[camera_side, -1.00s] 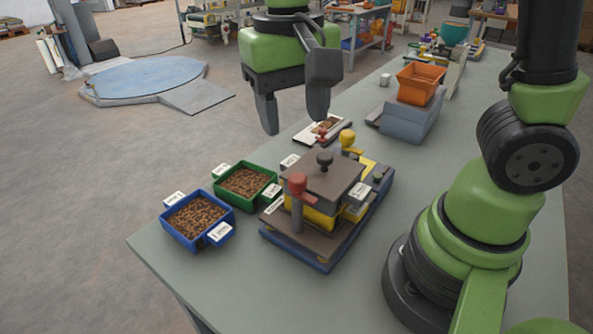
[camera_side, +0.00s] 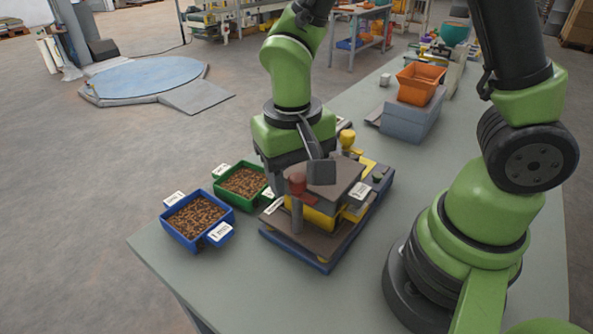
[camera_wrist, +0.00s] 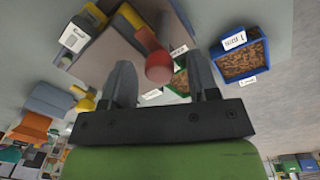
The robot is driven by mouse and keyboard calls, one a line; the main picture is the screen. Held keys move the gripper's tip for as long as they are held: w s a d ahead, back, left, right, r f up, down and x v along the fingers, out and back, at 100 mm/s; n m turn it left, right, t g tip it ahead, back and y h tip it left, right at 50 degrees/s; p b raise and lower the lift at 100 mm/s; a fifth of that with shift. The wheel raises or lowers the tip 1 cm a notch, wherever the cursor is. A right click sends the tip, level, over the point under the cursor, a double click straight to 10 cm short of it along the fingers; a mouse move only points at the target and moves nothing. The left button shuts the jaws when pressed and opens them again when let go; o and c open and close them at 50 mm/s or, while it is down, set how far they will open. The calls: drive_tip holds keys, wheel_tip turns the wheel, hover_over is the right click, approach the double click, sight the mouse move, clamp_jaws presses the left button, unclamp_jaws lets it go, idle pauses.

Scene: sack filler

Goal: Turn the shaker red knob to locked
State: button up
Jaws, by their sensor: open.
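The shaker (camera_side: 345,180) is a grey-brown and yellow block on a blue base on the table. Its red knob (camera_side: 297,184) stands on a grey post at the near left corner of the shaker. My gripper (camera_side: 295,177) is low over the shaker, at the far side of the red knob and close to it. In the wrist view the red knob (camera_wrist: 159,66) appears between the two open fingers (camera_wrist: 163,78), nearer the left one. I cannot tell whether a finger touches it. My gripper hides part of the shaker's top. The label text is unreadable.
A green tray (camera_side: 219,190) and a blue tray (camera_side: 184,243) of brown pellets stand left of the shaker. A yellow knob (camera_side: 347,138) stands behind it. An orange bin (camera_side: 420,84) on a grey block is further back. The near table front is clear.

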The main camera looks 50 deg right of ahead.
drive_tip(key=c, duration=0.9)
drive_tip(key=shift+n, duration=0.3)
drive_tip(key=n, duration=0.3)
drive_tip(key=shift+n, duration=0.4)
drive_tip(key=n, duration=0.4)
drive_tip(key=shift+s+n, duration=0.1)
drive_tip(key=shift+n, duration=0.2)
drive_tip(key=n, duration=0.4)
drive_tip(key=shift+t, duration=0.3)
drive_tip(key=shift+n, duration=2.4)
drive_tip(key=o, duration=0.9)
